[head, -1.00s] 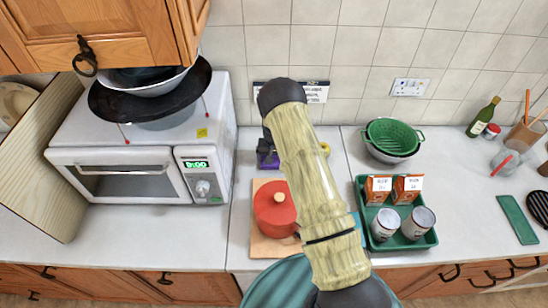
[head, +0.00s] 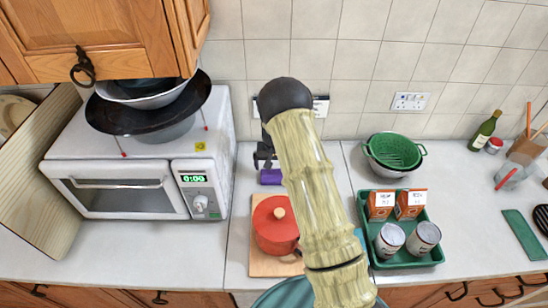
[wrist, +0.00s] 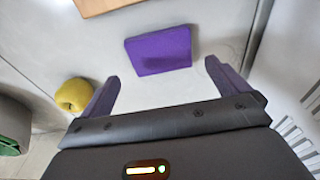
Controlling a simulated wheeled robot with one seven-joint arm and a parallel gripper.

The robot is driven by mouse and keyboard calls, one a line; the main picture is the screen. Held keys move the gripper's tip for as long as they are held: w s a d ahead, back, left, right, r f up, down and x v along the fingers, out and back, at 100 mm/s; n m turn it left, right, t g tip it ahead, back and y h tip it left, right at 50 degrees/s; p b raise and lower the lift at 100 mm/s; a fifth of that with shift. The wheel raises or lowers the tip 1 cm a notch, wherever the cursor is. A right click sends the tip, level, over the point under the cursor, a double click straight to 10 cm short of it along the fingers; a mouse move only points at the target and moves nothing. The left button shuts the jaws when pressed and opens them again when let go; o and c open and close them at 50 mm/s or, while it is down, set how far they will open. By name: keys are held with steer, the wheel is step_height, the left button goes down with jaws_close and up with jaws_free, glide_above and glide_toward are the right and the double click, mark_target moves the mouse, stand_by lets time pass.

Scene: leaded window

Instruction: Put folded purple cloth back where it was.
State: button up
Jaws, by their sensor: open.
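The folded purple cloth (head: 271,177) lies on the white counter behind the red pot, partly hidden by my arm. In the wrist view the cloth (wrist: 160,50) is a flat, four-sided purple piece, ahead of my open fingers and in line with the gap between them. My gripper (wrist: 160,78) is open and empty, its purplish fingers apart on either side, not touching the cloth. In the head view my gripper (head: 263,158) is a small dark shape just behind the cloth, close to the wall.
A yellow fruit (wrist: 75,95) lies beside one finger. A red pot (head: 276,226) on a wooden board (head: 262,268) stands in front of the cloth. The microwave (head: 130,185) is left; a green tray (head: 413,259) and colander (head: 394,150) are right.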

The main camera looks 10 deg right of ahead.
mark_target(274, 180)
step_height(274, 180, up, 6)
steer(key=b, duration=0.2)
steer(key=shift+s, duration=0.35)
steer(key=shift+r, duration=0.1)
steer(key=s+r, duration=0.4)
steer(key=s, duration=0.5)
steer(key=s+r+n, duration=0.1)
steer(key=s+r, duration=0.2)
steer(key=s, duration=0.7)
steer(key=s+r+n+t, duration=0.1)
steer(key=s+r, duration=0.3)
steer(key=s, duration=0.5)
steer(key=shift+s+r, duration=0.3)
steer(key=shift+s, duration=0.05)
steer(key=shift+d, duration=0.1)
